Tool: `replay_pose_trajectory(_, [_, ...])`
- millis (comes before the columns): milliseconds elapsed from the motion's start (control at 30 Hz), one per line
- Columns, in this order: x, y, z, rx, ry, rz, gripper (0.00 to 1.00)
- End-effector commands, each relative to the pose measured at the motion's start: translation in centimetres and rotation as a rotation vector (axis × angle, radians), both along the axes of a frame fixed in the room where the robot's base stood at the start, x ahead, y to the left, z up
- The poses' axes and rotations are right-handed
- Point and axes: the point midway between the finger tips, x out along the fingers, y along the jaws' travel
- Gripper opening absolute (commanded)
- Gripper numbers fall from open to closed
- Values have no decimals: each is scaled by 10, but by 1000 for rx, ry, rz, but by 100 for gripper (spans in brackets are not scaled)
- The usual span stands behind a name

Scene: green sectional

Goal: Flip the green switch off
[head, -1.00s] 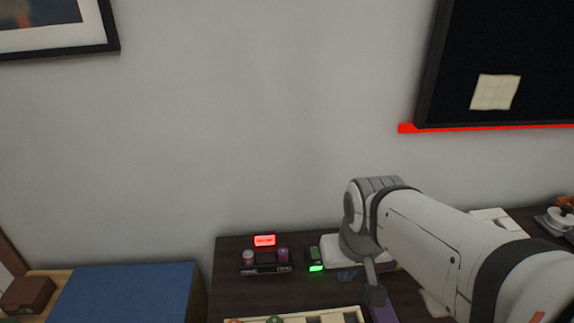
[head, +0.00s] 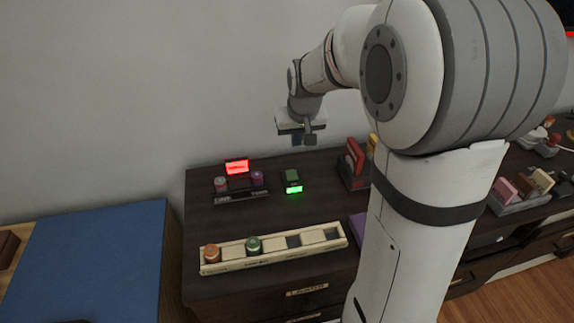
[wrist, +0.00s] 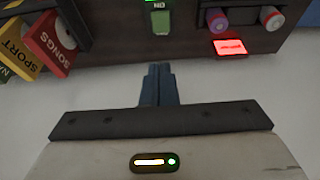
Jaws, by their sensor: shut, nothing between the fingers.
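The green switch (head: 292,182) is a small dark box with a green top and a lit green label at its front. It stands on the dark desk. In the wrist view the green switch (wrist: 161,22) shows at the top, beyond the fingertips. My gripper (head: 297,138) is in the air above and behind the switch, near the wall, pointing down. In the wrist view my gripper (wrist: 158,70) has its blue-grey fingers together and empty, apart from the switch. Which way the switch is tipped is too small to tell.
A lit red sign (head: 237,167) and a rack with two spools (head: 240,193) stand left of the switch. A red block in a holder (head: 355,160) is to its right. A cream tray (head: 272,250) lies in front. Bare desk surrounds the switch.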

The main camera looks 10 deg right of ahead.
Motion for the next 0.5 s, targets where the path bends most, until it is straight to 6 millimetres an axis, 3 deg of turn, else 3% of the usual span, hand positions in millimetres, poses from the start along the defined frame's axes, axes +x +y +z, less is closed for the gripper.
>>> replay_pose_trajectory(300, [0,0,-2,0,1,0,0])
replay_pose_trajectory(500, [7,0,-26,0,5,1,0])
